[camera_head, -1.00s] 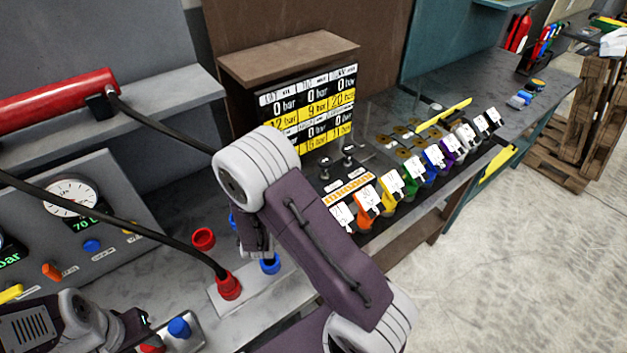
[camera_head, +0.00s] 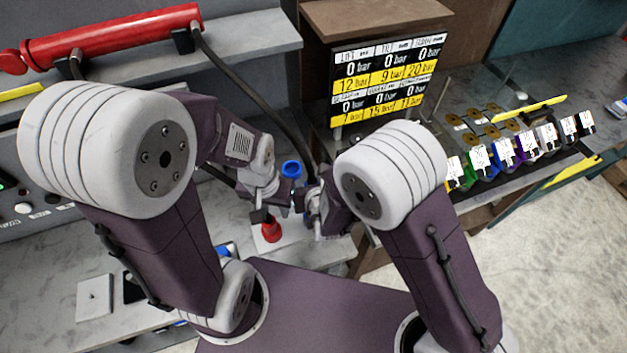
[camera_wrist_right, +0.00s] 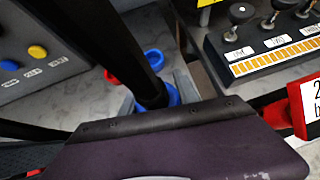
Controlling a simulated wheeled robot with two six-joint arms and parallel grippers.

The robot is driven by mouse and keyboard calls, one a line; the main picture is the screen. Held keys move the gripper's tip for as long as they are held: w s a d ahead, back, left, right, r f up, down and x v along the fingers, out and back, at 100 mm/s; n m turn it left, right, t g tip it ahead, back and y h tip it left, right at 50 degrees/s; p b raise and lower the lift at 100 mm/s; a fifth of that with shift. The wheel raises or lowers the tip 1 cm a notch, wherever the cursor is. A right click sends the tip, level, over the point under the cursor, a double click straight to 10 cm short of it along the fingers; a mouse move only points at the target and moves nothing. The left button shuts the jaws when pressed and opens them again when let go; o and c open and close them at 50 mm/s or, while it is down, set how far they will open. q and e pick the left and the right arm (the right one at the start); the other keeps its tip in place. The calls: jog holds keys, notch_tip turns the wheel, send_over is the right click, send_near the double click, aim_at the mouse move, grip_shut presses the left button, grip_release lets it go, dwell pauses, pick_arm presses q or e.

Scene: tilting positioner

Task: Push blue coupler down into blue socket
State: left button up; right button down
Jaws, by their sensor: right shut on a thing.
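The blue coupler (camera_wrist_right: 163,99) shows in the right wrist view at the foot of a thick black hose. My right gripper (camera_head: 310,205) is shut on it, low over the bench; the gripper mostly hides it in the head view. The blue socket beneath is hidden, so I cannot tell how deep the coupler sits. My left gripper (camera_head: 272,197) is close beside the right one, just above the red coupler (camera_head: 271,231); its finger opening is unclear. The red coupler stands upright on a light plate.
A gauge board (camera_head: 385,80) stands behind. A red cylinder (camera_head: 110,38) lies on the shelf.

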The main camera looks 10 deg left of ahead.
jog(key=shift+w+f+b, duration=0.1)
jog(key=shift+f+b, duration=1.7)
jog(key=shift+f, duration=1.05)
jog(key=shift+b, duration=0.3)
jog(key=shift+b, duration=0.3)
